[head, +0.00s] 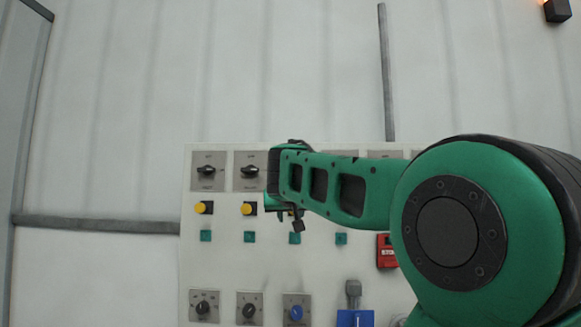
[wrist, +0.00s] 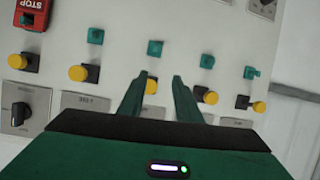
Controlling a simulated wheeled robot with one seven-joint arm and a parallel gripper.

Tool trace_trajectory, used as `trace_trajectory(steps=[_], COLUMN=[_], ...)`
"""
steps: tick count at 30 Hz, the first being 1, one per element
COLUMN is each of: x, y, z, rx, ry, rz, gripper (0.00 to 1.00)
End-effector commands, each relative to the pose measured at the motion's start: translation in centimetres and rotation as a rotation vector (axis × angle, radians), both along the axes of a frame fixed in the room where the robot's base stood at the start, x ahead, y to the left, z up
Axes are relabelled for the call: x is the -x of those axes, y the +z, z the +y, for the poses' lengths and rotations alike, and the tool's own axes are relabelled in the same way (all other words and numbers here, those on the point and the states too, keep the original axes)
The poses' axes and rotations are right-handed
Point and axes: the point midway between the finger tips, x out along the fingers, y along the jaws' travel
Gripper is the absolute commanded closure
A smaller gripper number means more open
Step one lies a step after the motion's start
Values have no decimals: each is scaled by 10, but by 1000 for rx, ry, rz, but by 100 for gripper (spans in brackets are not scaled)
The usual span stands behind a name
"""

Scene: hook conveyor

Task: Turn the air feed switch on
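The grey-white control panel (head: 230,270) carries black rotary switches on grey plates. Two show at its top left, the left switch (head: 208,171) and the one beside it (head: 249,171), with handles about level. Their labels are too small to read, so I cannot tell which is the air feed switch. Another rotary switch shows in the wrist view (wrist: 18,115); other plates there are cut off by my gripper. My gripper (wrist: 160,77) is open and empty, fingers pointing at the panel. A yellow button (wrist: 151,86) shows between the fingers, partly hidden; contact is unclear.
Yellow buttons (head: 203,208) and green lamps (head: 206,236) run in rows below the top switches. A red stop box (head: 386,250) sits right, partly behind my arm. Lower down are black knobs (head: 204,306), a blue knob (head: 296,312) and a blue padlock-like part (head: 355,318).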

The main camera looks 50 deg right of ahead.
Motion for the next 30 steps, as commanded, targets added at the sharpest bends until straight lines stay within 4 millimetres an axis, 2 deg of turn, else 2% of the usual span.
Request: trace_trajectory(steps=[1, 3, 6, 9, 14, 30], x=[-9, -14, -16, -15, -19, -73], y=[40, 87, 135, 162, 173, 172], z=[-8, -15, -21, -24, -32, -96], rx=[55, 121, 188, 226, 242, 240], ry=[-15, -37, -60, -76, -84, -84], rz=[-68, -150, -236, -285, -305, -303], gripper=[69, 69, 69, 69, 69, 69])
